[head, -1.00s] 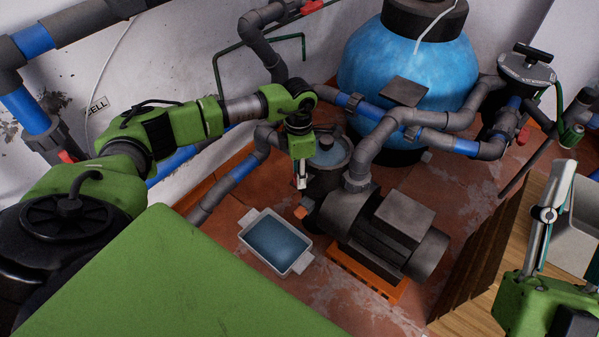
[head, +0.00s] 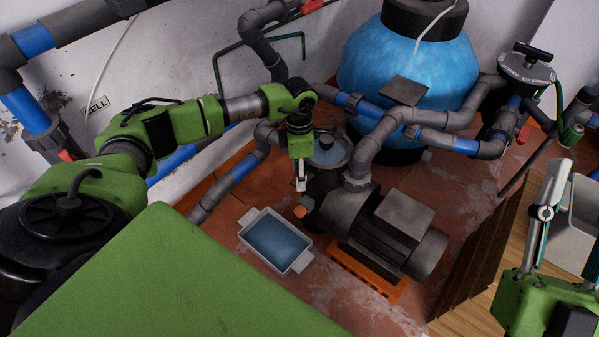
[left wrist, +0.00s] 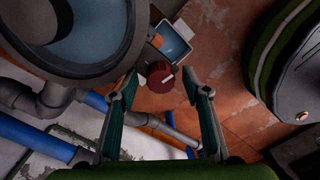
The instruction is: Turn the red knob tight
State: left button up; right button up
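The red knob (left wrist: 161,77) shows in the left wrist view as a dark red round cap with a pale mark on its face. It lies between the fingertips of my left gripper (left wrist: 161,84), which is open, with a gap on both sides. In the head view the knob (head: 300,211) is a small reddish piece at the left side of the pump (head: 380,230), just below my left gripper (head: 301,186). The exact depth between fingertips and knob is hard to tell. My right gripper (head: 552,200) is raised at the right edge, away from the knob; its opening is unclear.
A pale tray of water (head: 275,243) sits on the floor close below the knob. The pump's lidded strainer (head: 329,151) is right behind my left gripper. Grey and blue pipes and a blue tank (head: 408,75) crowd the back. Floor in front of the tray is clear.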

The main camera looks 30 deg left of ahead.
pick_arm(q)
notch_tip(320, 180, up, 12)
jog(key=shift+w+a, duration=0.15)
jog(key=shift+w, duration=0.05)
dwell(0.4)
dwell(0.4)
